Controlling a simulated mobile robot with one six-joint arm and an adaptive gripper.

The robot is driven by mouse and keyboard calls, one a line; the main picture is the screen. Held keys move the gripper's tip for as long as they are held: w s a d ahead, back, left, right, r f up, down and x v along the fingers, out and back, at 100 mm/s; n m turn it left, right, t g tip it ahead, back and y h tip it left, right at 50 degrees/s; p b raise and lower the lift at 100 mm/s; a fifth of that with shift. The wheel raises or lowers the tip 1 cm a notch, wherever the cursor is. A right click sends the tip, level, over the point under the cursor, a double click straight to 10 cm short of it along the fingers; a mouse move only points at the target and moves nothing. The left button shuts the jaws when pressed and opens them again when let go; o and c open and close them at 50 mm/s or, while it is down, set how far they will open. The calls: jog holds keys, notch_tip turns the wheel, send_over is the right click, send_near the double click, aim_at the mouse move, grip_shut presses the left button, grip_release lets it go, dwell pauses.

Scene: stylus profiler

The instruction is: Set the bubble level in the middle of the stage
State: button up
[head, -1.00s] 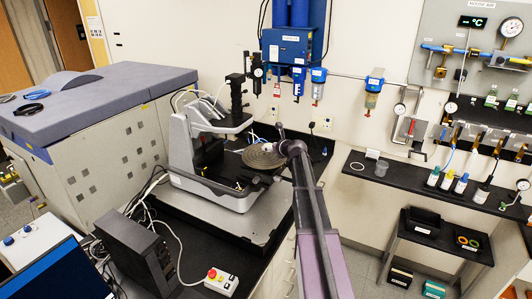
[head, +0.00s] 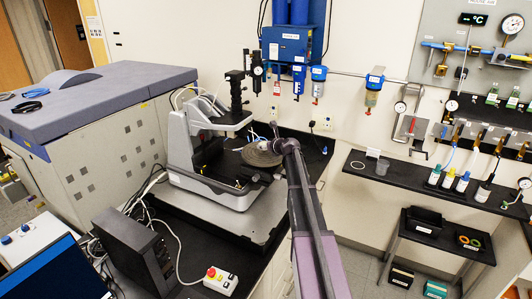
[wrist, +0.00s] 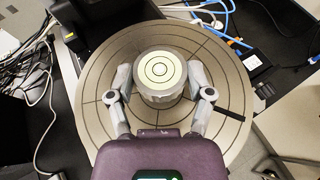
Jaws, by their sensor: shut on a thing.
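The bubble level (wrist: 160,73) is a short round grey piece with a pale yellow-green top and dark rings. My gripper (wrist: 158,92) is shut on it, one finger on each side. In the wrist view it appears over the round grey stage (wrist: 100,135), which has ring lines and radial lines, and sits above the stage's middle in the picture. I cannot tell whether its base touches the stage. In the head view the stage (head: 262,154) shows on the profiler, partly covered by my arm, and the level cannot be made out there.
The profiler's grey frame and column (head: 182,150) stand left of the stage. A black controller box (head: 133,250) and a switch box with a red button (head: 220,277) are in front. Cables lie at the left, and blue hoses (wrist: 230,25) lie behind the stage.

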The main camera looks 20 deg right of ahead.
jog(key=shift+f+b, duration=0.55)
jog(key=shift+f, duration=0.35)
jog(key=shift+f, duration=0.15)
jog(key=o, duration=1.3)
jog(key=shift+r, duration=0.25)
jog(key=p+v, duration=0.4)
jog(key=v, duration=0.8)
jog(key=shift+p, duration=0.35)
